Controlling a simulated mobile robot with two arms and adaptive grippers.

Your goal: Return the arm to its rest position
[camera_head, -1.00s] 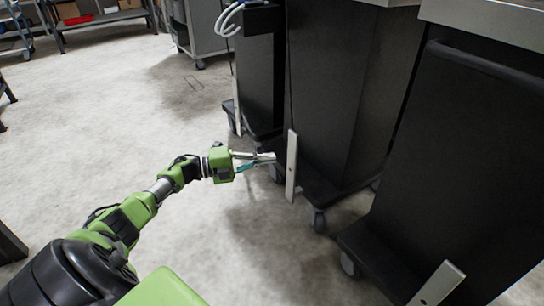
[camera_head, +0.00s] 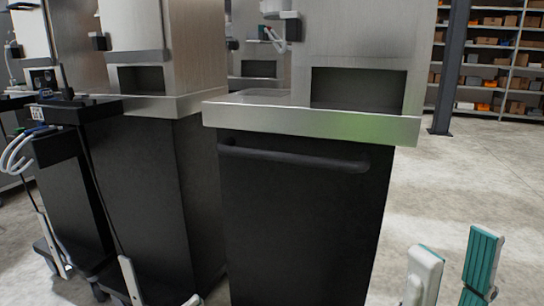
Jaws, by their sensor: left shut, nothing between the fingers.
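Two fingers of my right gripper (camera_head: 452,277) stand up at the bottom right of the head view, one white and one with a ribbed teal pad facing me. They are spread apart with only floor showing between them, so it looks open and empty. The rest of that gripper and its arm are below the picture edge. My left arm and left gripper are out of view.
A black dispenser cabinet (camera_head: 300,225) with a steel top (camera_head: 310,120) and a dark handle bar (camera_head: 290,157) stands in the middle. More dispensers (camera_head: 140,190) stand to its left, with pale upright plates (camera_head: 130,279) low in front. Shelving (camera_head: 490,60) and open floor (camera_head: 460,180) lie right.

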